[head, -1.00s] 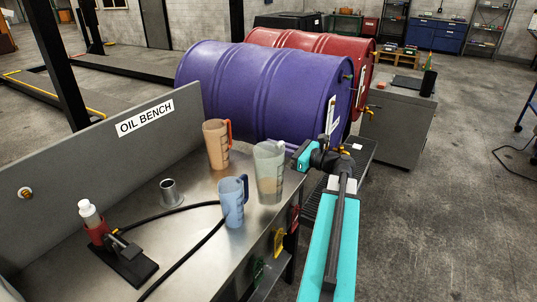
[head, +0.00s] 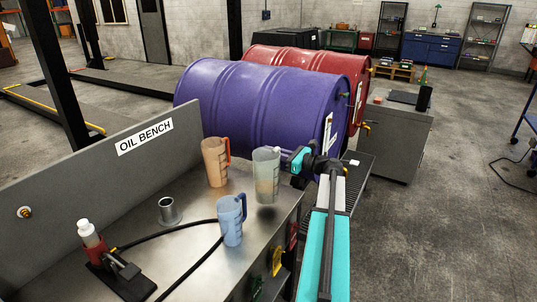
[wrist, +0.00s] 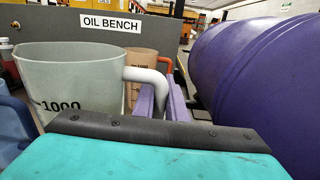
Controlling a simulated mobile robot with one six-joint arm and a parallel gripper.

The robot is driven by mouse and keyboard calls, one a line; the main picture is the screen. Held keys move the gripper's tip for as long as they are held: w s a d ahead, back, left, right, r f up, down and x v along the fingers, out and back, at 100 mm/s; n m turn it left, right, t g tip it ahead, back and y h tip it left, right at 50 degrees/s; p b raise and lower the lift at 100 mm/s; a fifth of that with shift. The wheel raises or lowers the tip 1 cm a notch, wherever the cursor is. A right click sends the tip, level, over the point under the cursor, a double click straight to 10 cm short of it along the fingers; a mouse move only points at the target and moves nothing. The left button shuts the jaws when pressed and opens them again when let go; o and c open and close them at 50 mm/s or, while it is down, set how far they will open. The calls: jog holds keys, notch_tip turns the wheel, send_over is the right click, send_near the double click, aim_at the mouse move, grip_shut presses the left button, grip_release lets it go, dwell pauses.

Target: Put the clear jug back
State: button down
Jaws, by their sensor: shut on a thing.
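The clear jug (head: 265,175), a pale see-through cup with a white handle, is upright at the right side of the oil bench (head: 190,240). In the wrist view the clear jug (wrist: 75,85) fills the left, with a "1000" mark on its wall. My gripper (head: 297,160) is at its right side. In the wrist view my gripper (wrist: 162,100) has its purple fingers closed on the white handle. I cannot tell whether the jug's base touches the bench top.
An orange jug (head: 215,163) stands to the left of the clear jug and a blue jug (head: 230,222) stands nearer. A metal cup (head: 168,212), a black hose and a bottle (head: 87,232) are further left. A purple drum (head: 245,105) lies behind, close to my arm.

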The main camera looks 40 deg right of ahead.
jog(key=w+d, duration=0.3)
jog(key=shift+w+f+p, duration=0.15)
jog(key=shift+w+p, duration=0.1)
jog(key=shift+p, duration=0.1)
jog(key=shift+f+p, duration=0.5)
jog(key=shift+f, duration=1.35)
jog(key=c, duration=1.8)
grip_release()
jog(key=b+v, duration=0.2)
jog(key=v, duration=1)
